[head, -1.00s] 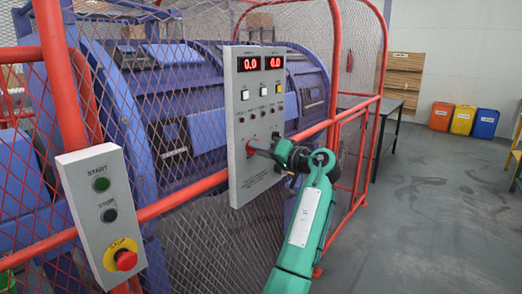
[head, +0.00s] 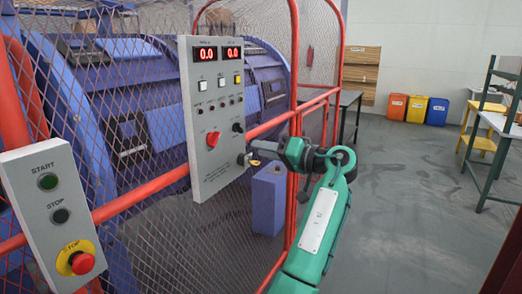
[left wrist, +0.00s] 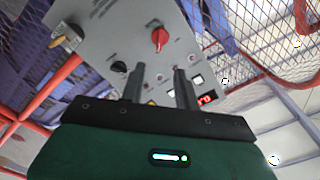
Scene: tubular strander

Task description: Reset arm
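My left gripper (head: 246,158) is at the lower right edge of the grey control panel (head: 204,178), right of and below its red knob (head: 213,139). In the left wrist view its two dark fingers (left wrist: 159,72) stand apart with nothing between them. The panel (left wrist: 100,35) and red knob (left wrist: 160,38) show beyond the fingertips, with a gap to the knob. The panel's two red displays (head: 218,54) read 0.0. My left arm reaches in from the lower right of the head view. My right gripper is out of view.
A red-framed mesh guard (head: 270,130) encloses the blue machine (head: 125,130). A start/stop box (head: 55,215) with a red emergency button (head: 82,263) is at lower left. Orange, yellow and blue bins (head: 416,110) stand at the back wall. The grey floor (head: 400,180) at right is mostly clear.

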